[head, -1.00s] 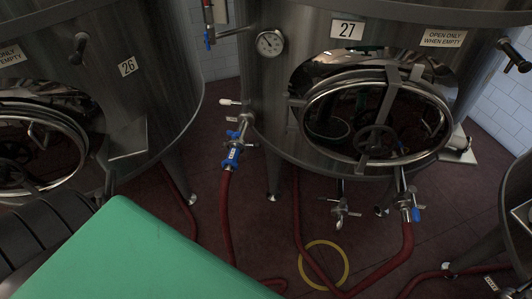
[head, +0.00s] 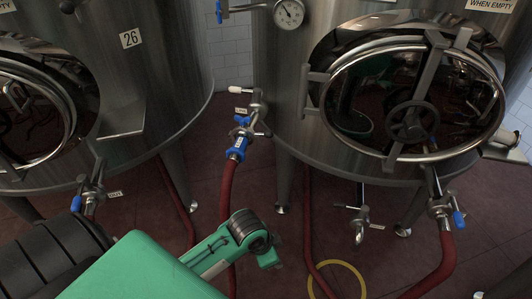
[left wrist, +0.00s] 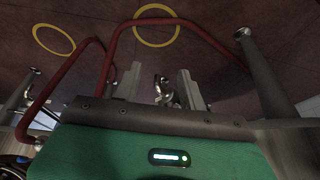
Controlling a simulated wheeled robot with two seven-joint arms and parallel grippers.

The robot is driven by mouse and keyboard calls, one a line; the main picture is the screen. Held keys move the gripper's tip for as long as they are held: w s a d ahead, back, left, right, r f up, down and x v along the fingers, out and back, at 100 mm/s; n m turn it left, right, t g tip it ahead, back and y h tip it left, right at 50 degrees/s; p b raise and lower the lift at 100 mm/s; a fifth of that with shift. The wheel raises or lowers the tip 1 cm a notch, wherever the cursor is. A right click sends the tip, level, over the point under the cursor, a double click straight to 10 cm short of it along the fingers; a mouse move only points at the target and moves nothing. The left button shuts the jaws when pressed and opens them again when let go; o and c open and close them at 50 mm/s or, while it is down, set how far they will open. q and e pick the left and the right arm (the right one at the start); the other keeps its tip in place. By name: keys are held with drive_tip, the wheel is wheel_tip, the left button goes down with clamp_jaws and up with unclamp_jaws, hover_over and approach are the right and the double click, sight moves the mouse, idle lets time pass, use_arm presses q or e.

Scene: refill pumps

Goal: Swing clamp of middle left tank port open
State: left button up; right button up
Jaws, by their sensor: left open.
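Tank 27 (head: 275,95) stands right of centre, its number plate now out of frame. At its left is a port with a blue-handled valve (head: 239,146) and a red hose below. A bare metal port (head: 360,222) is under its middle, and another blue-handled valve (head: 443,212) at its right. I cannot tell which clamps are shut. My left arm's green link (head: 213,250) shows below the left port. In the left wrist view my left gripper (left wrist: 160,72) is open and empty. A metal fitting (left wrist: 162,90) shows between its fingers, apart from them; which port it is I cannot tell.
Tank 26 (head: 160,75) stands at left with its own blue-handled valve (head: 89,190). Red hoses (head: 310,225) run over the dark red floor. A yellow ring (head: 350,270) lies on the floor. Tank legs (head: 285,185) stand near the ports.

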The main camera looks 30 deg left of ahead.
use_arm(q)
drive_tip(key=w+a+r+m, duration=0.4)
drive_tip(key=w, duration=0.6)
drive_tip(key=m+h, duration=0.1)
drive_tip(key=m, duration=0.2)
approach(267, 133)
drive_tip(key=b+x, duration=0.1)
drive_tip(key=x, duration=0.7)
drive_tip(key=shift+w+a+f, duration=0.1)
drive_tip(key=shift+w+f, duration=0.15)
drive_tip(key=shift+f, duration=0.35)
use_arm(e)
wheel_tip(267, 133, down, 7)
drive_tip(key=a, duration=0.1)
drive_tip(key=shift+a+f, duration=0.15)
drive_tip(key=shift+a, duration=0.2)
use_arm(q)
clamp_jaws()
use_arm(e)
drive_tip(key=shift+f, duration=0.1)
